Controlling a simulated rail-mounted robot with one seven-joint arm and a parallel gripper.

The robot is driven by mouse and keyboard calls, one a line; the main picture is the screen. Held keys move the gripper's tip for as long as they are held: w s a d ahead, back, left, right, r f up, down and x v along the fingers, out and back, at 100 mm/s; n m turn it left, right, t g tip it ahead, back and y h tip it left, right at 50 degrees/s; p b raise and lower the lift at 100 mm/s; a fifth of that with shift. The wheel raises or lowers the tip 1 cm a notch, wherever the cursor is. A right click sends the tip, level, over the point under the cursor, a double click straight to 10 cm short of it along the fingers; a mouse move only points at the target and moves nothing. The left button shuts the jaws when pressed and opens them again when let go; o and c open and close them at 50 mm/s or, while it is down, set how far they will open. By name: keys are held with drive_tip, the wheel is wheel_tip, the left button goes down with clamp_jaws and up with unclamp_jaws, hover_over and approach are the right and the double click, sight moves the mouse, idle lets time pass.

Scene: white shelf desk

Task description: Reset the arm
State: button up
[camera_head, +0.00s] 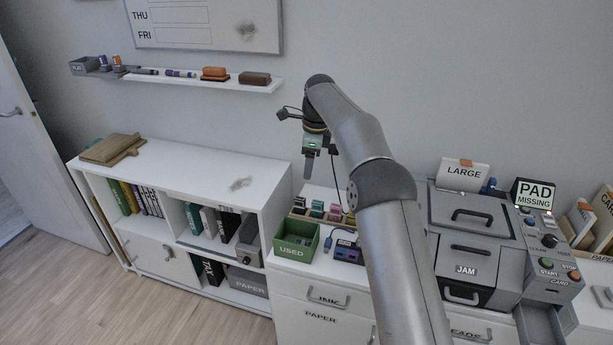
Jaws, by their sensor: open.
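My arm rises from the bottom of the picture, bends at an upper joint, and ends in my gripper (308,168), which hangs pointing down. A cable hangs beside the wrist.
A green USED bin (296,240) and small coloured blocks (317,209) sit below the gripper. A grey machine (470,240) labelled JAM stands right. A wall ledge (205,81) with pens and erasers is upper left. Open air surrounds the gripper.

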drive_tip(key=s+d+r+n, duration=0.2)
drive_tip(key=s+d+n, duration=0.15)
drive_tip(key=s, duration=0.25)
drive_tip(key=s+d+r+n+h, duration=0.1)
drive_tip(key=s+d+r+n, duration=0.2)
drive_tip(key=s, duration=0.4)
drive_tip(key=s+d+r+n, duration=0.1)
drive_tip(key=s+d+n, duration=0.25)
drive_tip(key=s, duration=0.25)
drive_tip(key=s+d+f+n, duration=0.2)
drive_tip(key=s+f+n, duration=0.1)
drive_tip(key=s, duration=0.5)
drive_tip(key=s+d+f+n, duration=0.3)
drive_tip(key=s, duration=0.6)
drive_tip(key=s+d+f+n, duration=0.2)
drive_tip(key=s+d, duration=0.1)
drive_tip(key=s, duration=0.6)
drive_tip(key=shift+s+f+n+t, duration=0.15)
drive_tip(key=shift+f+n+t, duration=0.15)
drive_tip(key=shift+f+n, duration=0.1)
